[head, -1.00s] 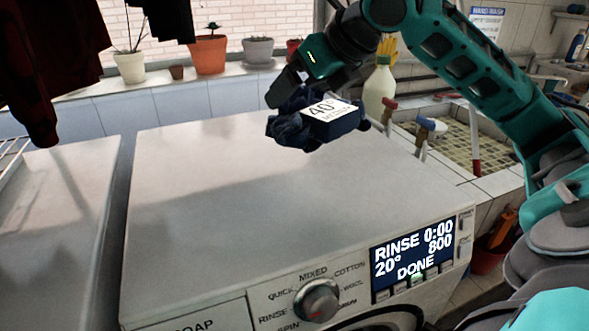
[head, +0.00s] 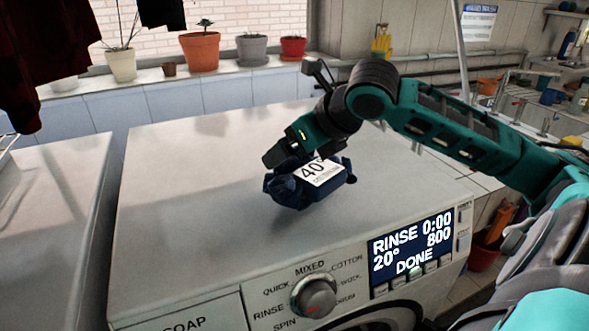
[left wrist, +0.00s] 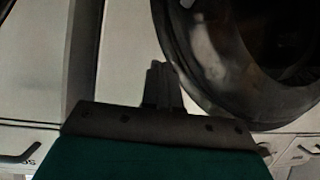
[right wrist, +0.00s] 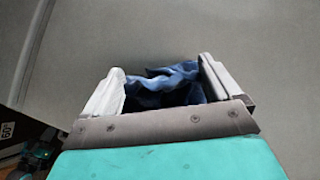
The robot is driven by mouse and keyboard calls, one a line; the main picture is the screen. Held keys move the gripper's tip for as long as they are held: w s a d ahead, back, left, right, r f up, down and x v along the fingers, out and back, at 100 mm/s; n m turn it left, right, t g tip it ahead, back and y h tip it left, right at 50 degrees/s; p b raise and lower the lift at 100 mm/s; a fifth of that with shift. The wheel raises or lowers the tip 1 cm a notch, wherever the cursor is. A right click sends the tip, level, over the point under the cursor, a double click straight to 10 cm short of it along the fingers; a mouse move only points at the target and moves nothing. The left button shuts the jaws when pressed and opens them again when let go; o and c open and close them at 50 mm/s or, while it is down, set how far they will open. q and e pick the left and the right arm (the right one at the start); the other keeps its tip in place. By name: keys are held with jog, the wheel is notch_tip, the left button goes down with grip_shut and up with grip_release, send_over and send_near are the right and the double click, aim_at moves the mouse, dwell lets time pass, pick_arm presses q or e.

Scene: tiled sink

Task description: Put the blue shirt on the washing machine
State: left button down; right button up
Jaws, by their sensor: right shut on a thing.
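The blue shirt (head: 290,192) is a dark, crumpled bundle with a white "40°" label. My right gripper (head: 285,158) is shut on it from above, over the middle of the washing machine's white top (head: 200,215). A shadow lies just under the shirt; I cannot tell whether it touches the top. In the right wrist view the shirt (right wrist: 165,85) is between the two fingers (right wrist: 160,90). My left gripper (left wrist: 160,85) shows only in the left wrist view, its fingers together and empty, beside the machine's round door (left wrist: 185,70).
The front panel has a dial (head: 314,297) and a display (head: 411,248) reading "DONE". Potted plants (head: 200,52) line the sill behind. A second white surface (head: 50,220) stands at left, with dark clothes (head: 45,50) hanging above it. The machine's top around the shirt is clear.

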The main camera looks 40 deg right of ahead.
aim_at(304, 159)
notch_tip(304, 159, down, 4)
jog(key=shift+r+b, duration=0.1)
jog(key=shift+b, duration=0.25)
jog(key=shift+r, duration=0.1)
jog(key=o, duration=0.7)
jog(key=shift+f, duration=0.2)
jog(key=shift+o, duration=0.8)
jog(key=shift+r, duration=0.25)
jog(key=v, duration=1)
jog(key=shift+s+r, duration=0.2)
jog(key=shift+r, duration=0.1)
jog(key=shift+s+r+p, duration=0.3)
jog(key=shift+s+r, duration=0.05)
jog(key=shift+s, duration=0.15)
